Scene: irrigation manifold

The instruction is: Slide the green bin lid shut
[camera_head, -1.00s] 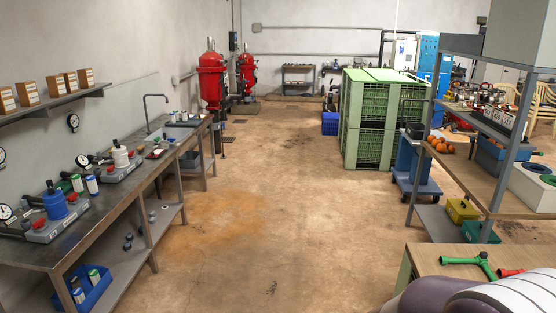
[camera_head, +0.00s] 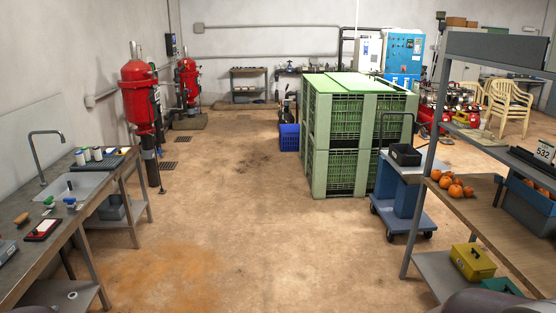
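Large green slatted bins (camera_head: 310,130) stand stacked on the floor ahead, a little right of centre. A light green lid (camera_head: 350,83) lies across the top of the stack. From here I cannot tell how far it is open, and the inside of the top bin is hidden. Neither of my grippers is in view. Only a small dark rounded part, probably of my own arm, shows at the bottom right edge.
Clear floor (camera_head: 235,190) runs up to the bins. A workbench with a sink (camera_head: 78,187) is on the left. A blue cart (camera_head: 402,190) stands close to the bins' right side. A blue crate (camera_head: 289,137) sits at their left. A shelf rack with oranges (camera_head: 452,187) is at right.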

